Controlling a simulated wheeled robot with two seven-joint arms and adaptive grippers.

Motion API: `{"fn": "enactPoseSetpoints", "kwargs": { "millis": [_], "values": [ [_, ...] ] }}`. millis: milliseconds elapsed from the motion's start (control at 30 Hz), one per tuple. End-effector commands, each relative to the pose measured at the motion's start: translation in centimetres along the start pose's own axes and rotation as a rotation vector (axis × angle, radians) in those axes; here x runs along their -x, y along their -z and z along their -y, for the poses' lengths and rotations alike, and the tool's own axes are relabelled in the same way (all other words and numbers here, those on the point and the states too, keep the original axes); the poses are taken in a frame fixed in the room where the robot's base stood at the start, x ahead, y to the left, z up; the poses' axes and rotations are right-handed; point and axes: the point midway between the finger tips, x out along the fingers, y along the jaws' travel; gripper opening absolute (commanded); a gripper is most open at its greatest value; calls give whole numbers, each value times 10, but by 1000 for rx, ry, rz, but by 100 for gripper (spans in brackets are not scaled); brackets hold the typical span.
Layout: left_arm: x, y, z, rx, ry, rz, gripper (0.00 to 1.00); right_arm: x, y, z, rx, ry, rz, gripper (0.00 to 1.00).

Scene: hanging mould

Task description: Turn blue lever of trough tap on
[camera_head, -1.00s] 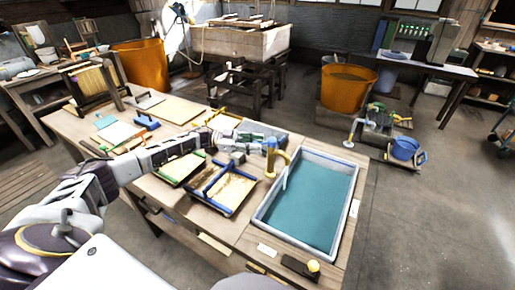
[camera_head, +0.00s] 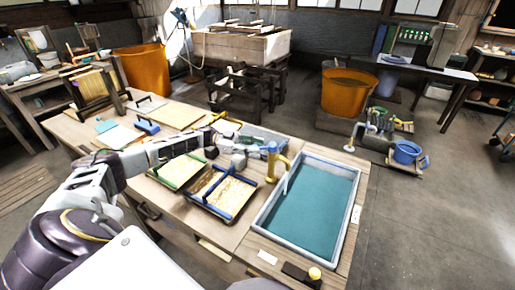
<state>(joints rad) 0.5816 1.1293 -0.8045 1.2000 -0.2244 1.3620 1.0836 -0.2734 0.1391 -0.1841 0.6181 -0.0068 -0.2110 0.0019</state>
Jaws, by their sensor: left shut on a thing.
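The trough tap (camera_head: 276,168) is a brass-coloured fixture at the left edge of the grey-walled trough (camera_head: 262,222). Its blue lever (camera_head: 272,147) is at the top. A thin pale streak hangs below the spout over the blue-green water. My left arm reaches in from the left across the table. My left gripper (camera_head: 262,150) is at the tap's top and is shut on the blue lever. The fingers are small and hard to tell from the clutter behind. My right gripper is not in view.
A blue-framed mould (camera_head: 222,192) and a green-edged tray (camera_head: 180,171) lie on the table left of the trough. Orange tubs (camera_head: 348,92) stand on the floor behind.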

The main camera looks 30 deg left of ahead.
Motion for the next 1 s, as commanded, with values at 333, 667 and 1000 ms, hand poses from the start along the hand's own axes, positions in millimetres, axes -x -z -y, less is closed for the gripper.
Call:
{"fn": "enactPoseSetpoints", "kwargs": {
  "millis": [333, 667, 1000],
  "values": [
    [-4, -5, -7, 9, -18, 1, 49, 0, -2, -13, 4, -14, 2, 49],
    [-1, -3, -3, 4, -9, 2, 49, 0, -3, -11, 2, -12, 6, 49],
    [24, -2, -2, 4, -7, 3, 49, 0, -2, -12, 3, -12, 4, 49]
  ]
}}
